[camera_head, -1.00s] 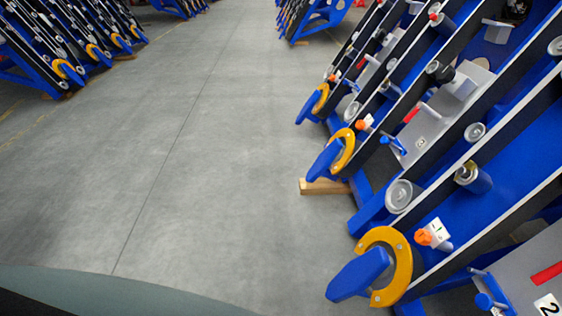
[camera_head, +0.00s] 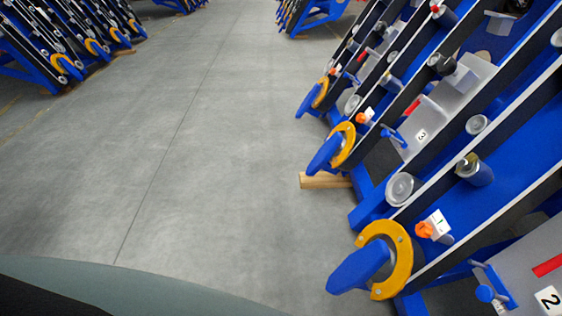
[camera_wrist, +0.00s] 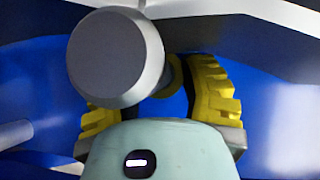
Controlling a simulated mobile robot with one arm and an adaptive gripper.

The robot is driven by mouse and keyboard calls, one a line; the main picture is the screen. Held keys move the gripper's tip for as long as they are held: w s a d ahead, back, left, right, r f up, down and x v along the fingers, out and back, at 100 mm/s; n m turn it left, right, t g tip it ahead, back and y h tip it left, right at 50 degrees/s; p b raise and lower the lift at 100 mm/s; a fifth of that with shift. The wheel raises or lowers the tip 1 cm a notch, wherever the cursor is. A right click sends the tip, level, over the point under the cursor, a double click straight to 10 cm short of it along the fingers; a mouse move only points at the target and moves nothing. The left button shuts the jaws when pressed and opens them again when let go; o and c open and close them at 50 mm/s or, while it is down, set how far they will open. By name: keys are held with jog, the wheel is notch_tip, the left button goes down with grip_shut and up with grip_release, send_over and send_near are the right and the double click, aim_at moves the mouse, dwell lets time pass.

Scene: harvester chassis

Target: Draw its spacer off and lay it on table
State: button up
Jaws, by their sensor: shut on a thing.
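My gripper (camera_wrist: 160,108) shows only in the wrist view, with ribbed yellow fingers on either side of a dull yellow ring-like part (camera_wrist: 173,76), which I take to be the spacer. The fingers are closed around it. A thick grey cylinder (camera_wrist: 115,58) with a flat round end hides much of this part and most of the left finger. I cannot tell whether the part is still around a pin. My gripper is not in the head view. No table shows in either view.
Tilted blue chassis panels with black rails (camera_head: 470,215) fill the right side, with grey rollers (camera_head: 402,188), yellow rings (camera_head: 397,262) and projecting blue arms (camera_head: 358,270). A wood block (camera_head: 325,180) lies under one.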

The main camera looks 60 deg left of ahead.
jog(key=c, duration=0.5)
jog(key=shift+s+r+p, duration=0.1)
jog(key=shift+r+p, duration=0.15)
jog(key=shift+p, duration=0.05)
jog(key=shift+c, duration=0.3)
jog(key=shift+s+a+r+p, duration=0.65)
jog(key=shift+s+p, duration=0.2)
jog(key=shift+p, duration=0.35)
grip_shut()
jog(key=s+a+r+p, duration=0.4)
jog(key=s+r+p, duration=0.1)
jog(key=s+p, duration=0.2)
jog(key=shift+s+a, duration=0.4)
jog(key=shift+s, duration=0.15)
jog(key=shift+r, duration=0.15)
